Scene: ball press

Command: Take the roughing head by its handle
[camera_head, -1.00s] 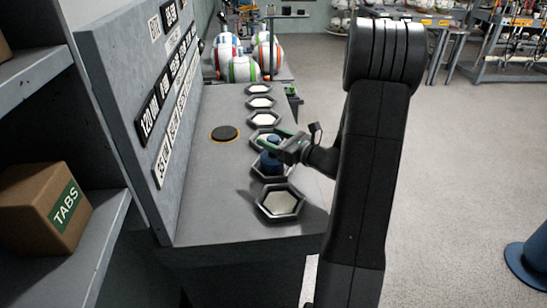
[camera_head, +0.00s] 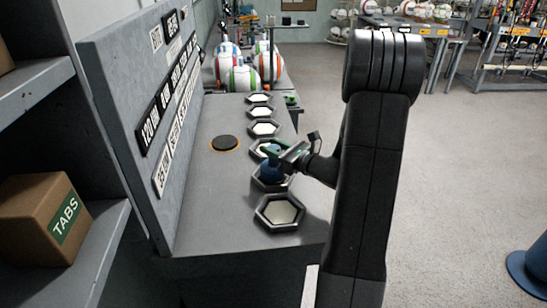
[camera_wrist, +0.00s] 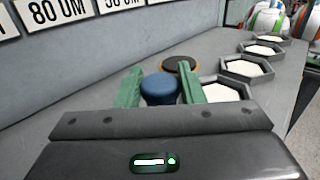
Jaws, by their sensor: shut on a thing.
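The roughing head is the blue rounded piece (camera_head: 271,172) in a hexagonal holder, second from the near end of the row on the bench. Its blue round handle (camera_wrist: 160,90) shows in the wrist view between my green fingers. My gripper (camera_head: 279,156) comes from the right and is shut on this handle. In the wrist view my gripper (camera_wrist: 159,84) has one finger on each side of the handle. The lower part of the head is hidden there by the gripper body. The head still sits in its holder, as far as I can tell.
Several hexagonal holders with pale pads, such as the nearest one (camera_head: 279,212), line the bench's right side. A black disc with an orange rim (camera_head: 225,143) lies left of them. A label board (camera_head: 135,110) stands along the left. Balls (camera_head: 240,78) sit at the far end.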

